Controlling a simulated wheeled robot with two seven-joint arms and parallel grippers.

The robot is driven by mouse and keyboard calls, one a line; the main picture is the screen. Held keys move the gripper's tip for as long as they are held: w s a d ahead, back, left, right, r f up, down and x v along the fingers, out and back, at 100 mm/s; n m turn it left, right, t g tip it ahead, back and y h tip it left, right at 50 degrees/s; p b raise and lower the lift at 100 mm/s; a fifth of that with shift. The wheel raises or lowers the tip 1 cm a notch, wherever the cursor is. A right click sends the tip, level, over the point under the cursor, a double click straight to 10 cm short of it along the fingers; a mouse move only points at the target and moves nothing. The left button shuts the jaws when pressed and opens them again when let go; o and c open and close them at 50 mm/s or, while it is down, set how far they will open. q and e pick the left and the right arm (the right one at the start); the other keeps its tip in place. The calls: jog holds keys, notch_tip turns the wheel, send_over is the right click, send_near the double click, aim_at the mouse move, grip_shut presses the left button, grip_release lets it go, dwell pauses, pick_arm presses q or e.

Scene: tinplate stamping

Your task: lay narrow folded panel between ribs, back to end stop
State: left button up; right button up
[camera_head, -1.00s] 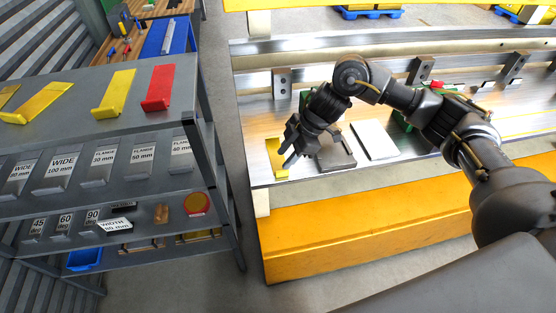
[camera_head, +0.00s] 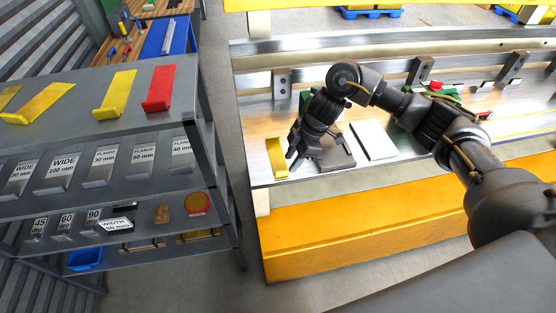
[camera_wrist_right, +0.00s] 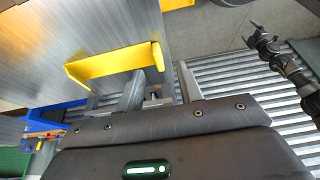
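A narrow yellow folded panel (camera_head: 277,158) lies on the left end of the metal bed (camera_head: 262,122), its upturned flange toward the front edge. It also shows in the right wrist view (camera_wrist_right: 108,65), flat on the metal with its flange facing me. My right gripper (camera_head: 291,154) is just right of this panel, fingers pointing down. In the right wrist view, its two fingers (camera_wrist_right: 160,72) are apart with nothing visibly held between them. My left arm is out of the head view; its gripper (camera_wrist_right: 259,36) shows small at the upper right of the right wrist view.
A dark block (camera_head: 338,153) and a white plate (camera_head: 374,140) lie right of my right gripper. At left, a shelf (camera_head: 85,135) carries yellow panels (camera_head: 117,92) and a red one (camera_head: 158,87), with labelled pieces below. Bare floor separates shelf and bed.

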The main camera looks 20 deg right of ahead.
aim_at(282, 171)
jog(key=p+x, duration=0.1)
jog(key=x, duration=0.3)
jog(key=shift+w+a+p, duration=0.2)
jog(key=shift+a+p, duration=0.2)
jog(key=shift+a+f, duration=0.1)
jog(key=shift+f, duration=0.2)
jog(key=shift+c, duration=0.5)
grip_shut()
